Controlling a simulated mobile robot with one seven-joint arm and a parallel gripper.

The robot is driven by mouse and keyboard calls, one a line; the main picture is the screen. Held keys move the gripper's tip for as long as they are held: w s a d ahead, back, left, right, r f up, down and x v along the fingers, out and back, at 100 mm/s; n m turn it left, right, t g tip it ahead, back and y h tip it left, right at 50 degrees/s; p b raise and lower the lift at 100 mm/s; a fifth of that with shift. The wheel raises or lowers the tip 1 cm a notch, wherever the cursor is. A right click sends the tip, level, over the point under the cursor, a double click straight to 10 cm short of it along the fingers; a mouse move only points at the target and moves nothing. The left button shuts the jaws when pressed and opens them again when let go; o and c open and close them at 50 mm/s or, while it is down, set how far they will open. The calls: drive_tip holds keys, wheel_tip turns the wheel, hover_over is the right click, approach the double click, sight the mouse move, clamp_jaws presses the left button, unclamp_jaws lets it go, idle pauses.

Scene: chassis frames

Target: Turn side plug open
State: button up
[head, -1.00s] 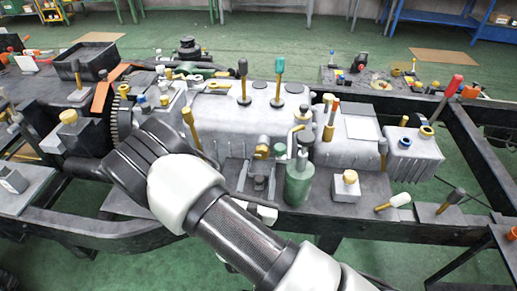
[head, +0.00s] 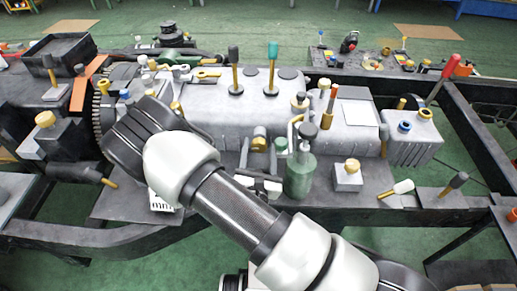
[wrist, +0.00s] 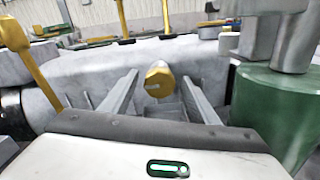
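The side plug is a gold, round-ended knob (head: 260,143) on the side of the grey housing (head: 215,103). It also shows in the wrist view (wrist: 158,80), facing the camera. My gripper (head: 258,148) is open in front of the housing. In the wrist view its two grey fingers (wrist: 160,84) point at the plug, one on each side, with clear gaps between them and the plug. I cannot tell whether the fingertips reach level with the plug's face. My forearm covers part of the housing's left end in the head view.
A green cylinder (head: 300,175) stands close to the right of my gripper, also large in the wrist view (wrist: 275,110). A gold-topped block (head: 347,177) is further right. Gold-stemmed levers (head: 236,75) rise from the housing's top. A dark toothed wheel (head: 103,110) is at left.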

drive_tip(key=c, duration=1)
drive_tip(key=shift+n+p, duration=0.3)
drive_tip(key=n+p, duration=0.2)
drive_tip(key=n, duration=0.1)
drive_tip(key=shift+a+r+n, duration=0.1)
drive_tip(key=shift+r+n, duration=0.05)
drive_tip(key=shift+n, duration=0.25)
drive_tip(key=n+p, duration=0.2)
drive_tip(key=n, duration=0.2)
drive_tip(key=shift+p, duration=0.3)
drive_tip(key=n+p, duration=0.1)
drive_tip(key=n, duration=0.3)
drive_tip(key=shift+f+n+p, duration=0.2)
drive_tip(key=shift+n+p, duration=0.65)
drive_tip(key=shift+n, duration=1.35)
